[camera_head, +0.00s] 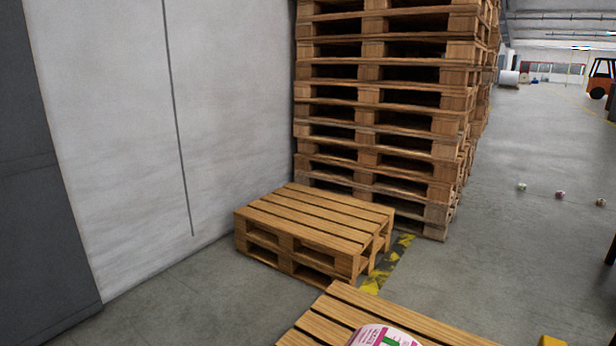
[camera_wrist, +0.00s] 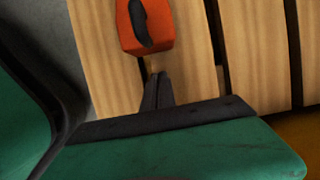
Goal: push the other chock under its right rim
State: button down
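An orange chock (camera_wrist: 147,30) with a black handle lies on the light wooden slats of a pallet (camera_wrist: 260,50) in the wrist view. My gripper (camera_wrist: 156,76) points at it from below in the picture. Its two narrow dark fingertips are close together, with nothing seen between them, just short of the chock; whether they touch it I cannot tell. In the head view, a roll (camera_head: 385,338) with a pink, white and green label shows only its top, at the bottom edge. It is on the near pallet (camera_head: 430,322). Its lower rim and the chocks are out of that view.
A low pallet stack (camera_head: 310,218) stands behind the near pallet, by the pale wall (camera_head: 110,130). A tall pallet stack (camera_head: 385,110) rises behind it. A yellow object (camera_head: 551,341) shows at the bottom right. Open floor (camera_head: 530,250) lies to the right, with small rolls on it.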

jog(key=shift+w+a+p, duration=0.15)
jog(key=shift+w+a, duration=0.6)
jog(key=shift+a, duration=0.35)
jog(key=shift+w+a+p, duration=0.1)
jog(key=shift+w+a, duration=0.6)
jog(key=shift+a, duration=0.45)
jog(key=shift+w+a+p, duration=0.15)
jog(key=shift+w+a, duration=0.6)
jog(key=shift+a, duration=0.35)
jog(key=shift+s+d+r+p, duration=0.2)
jog(key=shift+s+d+r, duration=0.2)
jog(key=shift+d, duration=0.2)
jog(key=shift+s+d+r+p, duration=0.15)
jog(key=shift+s+d+r, duration=0.2)
jog(key=shift+d, duration=0.25)
jog(key=shift+s+d+r+p, duration=0.2)
jog(key=shift+s+d+r, duration=0.15)
jog(key=shift+d, duration=0.25)
notch_tip(320, 180, up, 8)
jog(key=p, duration=0.5)
jog(key=shift+p, duration=0.4)
jog(key=shift+f, duration=0.1)
